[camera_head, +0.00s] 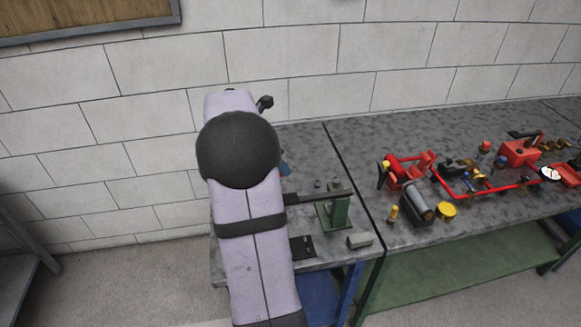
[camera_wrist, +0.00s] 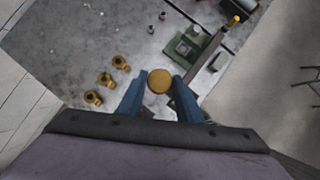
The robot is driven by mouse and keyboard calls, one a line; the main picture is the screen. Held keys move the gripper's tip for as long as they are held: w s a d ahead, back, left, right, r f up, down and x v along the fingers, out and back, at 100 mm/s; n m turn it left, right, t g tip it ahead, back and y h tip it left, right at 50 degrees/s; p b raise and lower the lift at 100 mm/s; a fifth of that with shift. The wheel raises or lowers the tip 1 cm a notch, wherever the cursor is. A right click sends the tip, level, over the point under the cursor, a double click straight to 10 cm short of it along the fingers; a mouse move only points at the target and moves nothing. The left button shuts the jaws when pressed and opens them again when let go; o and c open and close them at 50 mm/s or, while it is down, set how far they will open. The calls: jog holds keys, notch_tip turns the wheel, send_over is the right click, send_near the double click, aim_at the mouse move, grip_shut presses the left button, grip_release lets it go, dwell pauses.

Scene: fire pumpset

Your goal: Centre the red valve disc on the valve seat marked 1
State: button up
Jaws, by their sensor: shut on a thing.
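In the wrist view my gripper (camera_wrist: 160,84) has its two blue fingers closed on a round, brass-yellow disc-like piece (camera_wrist: 159,81). The piece is seen from above, over the grey bench; its underside is hidden. No red face shows on it, so I cannot tell whether it is the red valve disc. Three brass-yellow fittings, possibly the valve seats, stand in a slanting row to the left: near (camera_wrist: 92,97), middle (camera_wrist: 105,79) and far (camera_wrist: 120,62). They are apart from my gripper. Their marks are too small to read. In the head view my arm hides most of this area.
A green stand (camera_head: 333,209) with a long dark bar is on the near bench; it also shows in the wrist view (camera_wrist: 184,48). A grey block (camera_head: 360,240) lies by the bench edge. The right bench (camera_head: 440,122) carries red pipework (camera_head: 480,190) and a dark cylinder (camera_head: 416,200).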

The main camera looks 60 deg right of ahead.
jog(key=w+d+f+n+t, duration=0.1)
jog(key=w+f+n, duration=0.1)
jog(key=w+f, duration=0.3)
jog(key=w+d+f+n+t+p, duration=0.1)
jog(key=w+d+f+n, duration=0.1)
jog(key=w+f, duration=0.3)
jog(key=w+d+f+n+t, duration=0.1)
jog(key=w+d+f+n, duration=0.1)
jog(key=w+f, duration=0.3)
jog(key=shift+w+d+f+n+t+p, duration=0.2)
jog(key=shift+w+n+t+p, duration=0.25)
jog(key=shift+n, duration=0.35)
jog(key=shift+p, duration=0.35)
jog(key=shift+f+b, duration=1.3)
jog(key=shift+f, duration=0.9)
jog(key=shift+p, duration=0.45)
jog(key=shift+s+a+f, duration=0.1)
jog(key=shift+f, duration=0.35)
jog(key=o, duration=1.3)
